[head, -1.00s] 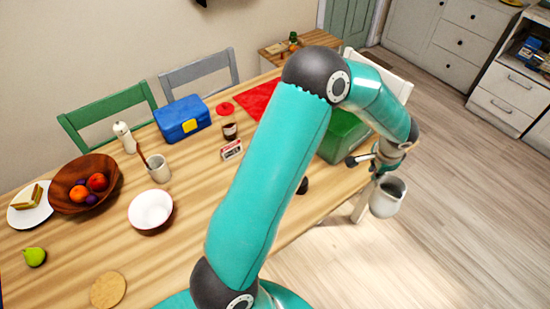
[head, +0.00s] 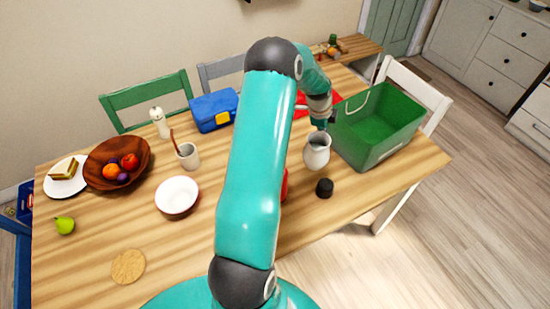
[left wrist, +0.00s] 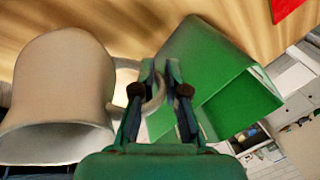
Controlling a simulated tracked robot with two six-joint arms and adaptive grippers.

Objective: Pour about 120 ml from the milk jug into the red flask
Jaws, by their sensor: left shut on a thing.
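The milk jug (head: 317,153), pale grey-white, is in the head view right of my arm, roughly upright with its mouth up, left of the green crate. Whether it touches the table is unclear. It fills the left of the left wrist view (left wrist: 60,85). My left gripper (left wrist: 160,75) is shut on its handle; the fingers are small and partly hidden in the head view. A red thing (head: 284,184), probably the red flask, shows only as a sliver beside my arm, which hides most of it. My right gripper is not in view.
The green crate (head: 388,148) stands on the table's right side, with a black round item (head: 324,188) in front. A white bowl (head: 177,196), a cup (head: 188,156), a fruit bowl (head: 104,176) and a blue box (head: 214,112) stand left of my arm.

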